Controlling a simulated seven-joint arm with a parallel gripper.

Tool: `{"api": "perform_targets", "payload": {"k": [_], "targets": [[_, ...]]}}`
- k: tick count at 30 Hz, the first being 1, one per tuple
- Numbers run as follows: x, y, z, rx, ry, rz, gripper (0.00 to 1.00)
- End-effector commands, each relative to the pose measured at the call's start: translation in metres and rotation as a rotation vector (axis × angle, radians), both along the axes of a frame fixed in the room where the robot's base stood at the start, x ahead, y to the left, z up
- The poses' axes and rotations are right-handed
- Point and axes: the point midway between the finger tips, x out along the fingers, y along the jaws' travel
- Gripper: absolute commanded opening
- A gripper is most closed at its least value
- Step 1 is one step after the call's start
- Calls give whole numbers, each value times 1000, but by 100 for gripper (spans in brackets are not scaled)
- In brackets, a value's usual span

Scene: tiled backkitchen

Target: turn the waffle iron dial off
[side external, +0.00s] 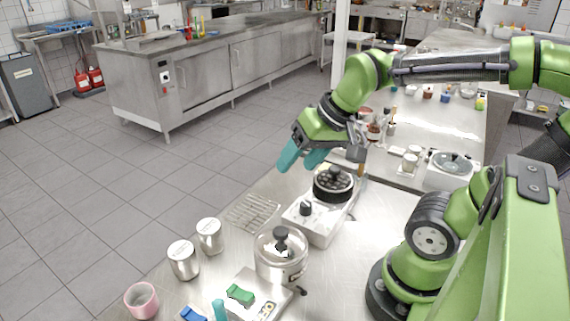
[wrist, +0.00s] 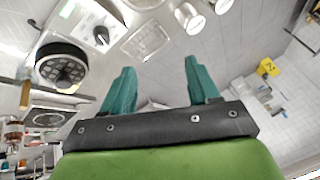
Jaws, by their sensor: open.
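The waffle iron (side external: 333,184) has a round black plate on a white base and stands on the steel counter. It also shows at the left in the wrist view (wrist: 62,65). Its black dial (side external: 305,208) is on the base, on the near side of the plate; in the wrist view the dial (wrist: 101,35) carries a pale mark, but I cannot read its setting. My gripper (side external: 299,160) has teal fingers, apart and empty, held in the air above and to the left of the waffle iron. In the wrist view the fingertips (wrist: 160,64) are clear of the dial.
A wire rack (side external: 252,213) lies left of the waffle iron. A glass pot with a black knob (side external: 281,262) stands in front of it. Two metal cups (side external: 183,260) and a pink cup (side external: 141,300) stand near the counter's left edge. Open floor lies beyond that edge.

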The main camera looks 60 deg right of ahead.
Motion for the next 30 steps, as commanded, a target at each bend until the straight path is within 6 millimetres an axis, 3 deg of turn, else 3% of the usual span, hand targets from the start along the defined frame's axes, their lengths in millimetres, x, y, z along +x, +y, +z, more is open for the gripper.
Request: {"api": "perform_targets", "payload": {"k": [6, 11, 14, 20, 30], "targets": [[28, -55, -13, 39, 314, -322, 60], [34, -83, -12, 57, 481, -580, 60], [30, -84, -4, 67, 510, -672, 60], [26, -83, -21, 76, 529, -705, 60], [25, -82, -93, 77, 532, -702, 60]]}}
